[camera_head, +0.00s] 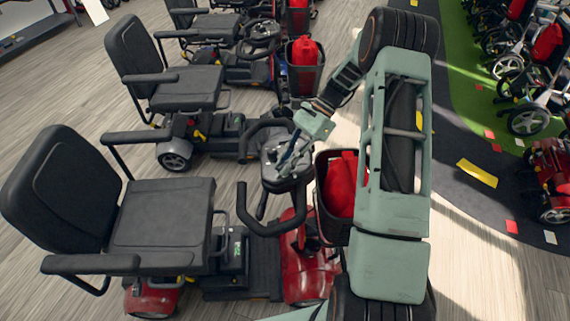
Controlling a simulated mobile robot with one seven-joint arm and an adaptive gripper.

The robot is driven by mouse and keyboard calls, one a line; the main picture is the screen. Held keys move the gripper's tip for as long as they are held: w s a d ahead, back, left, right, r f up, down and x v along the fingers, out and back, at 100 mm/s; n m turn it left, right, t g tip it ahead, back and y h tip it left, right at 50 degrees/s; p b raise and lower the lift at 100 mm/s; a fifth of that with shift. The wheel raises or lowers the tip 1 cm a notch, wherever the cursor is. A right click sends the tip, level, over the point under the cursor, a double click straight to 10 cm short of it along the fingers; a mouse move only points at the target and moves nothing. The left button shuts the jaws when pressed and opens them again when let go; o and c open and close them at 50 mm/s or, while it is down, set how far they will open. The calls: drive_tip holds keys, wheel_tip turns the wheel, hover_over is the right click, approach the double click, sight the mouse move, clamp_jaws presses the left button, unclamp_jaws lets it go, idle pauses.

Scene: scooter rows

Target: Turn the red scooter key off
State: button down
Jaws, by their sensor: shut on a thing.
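The red scooter (312,268) stands in the front of the row, with a black seat, red body panels and a black looped handlebar (243,205). Its grey control console (272,158) sits on top of the tiller. My gripper (287,165) reaches down from the upper right onto this console. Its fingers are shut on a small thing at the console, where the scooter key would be. The key itself is hidden by the fingers, so its turn position cannot be told.
A black basket (333,232) with a red bag (342,185) hangs on the scooter's front, close beside my arm. Another scooter seat (187,88) stands behind. More scooters and wheelchairs line the green strip (458,75) at right. Dark floor at right is mostly open.

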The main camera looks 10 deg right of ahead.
drive_tip(key=c, duration=2)
unclamp_jaws()
drive_tip(key=shift+o, duration=0.2)
drive_tip(key=v, duration=1.2)
drive_tip(key=shift+s, duration=0.1)
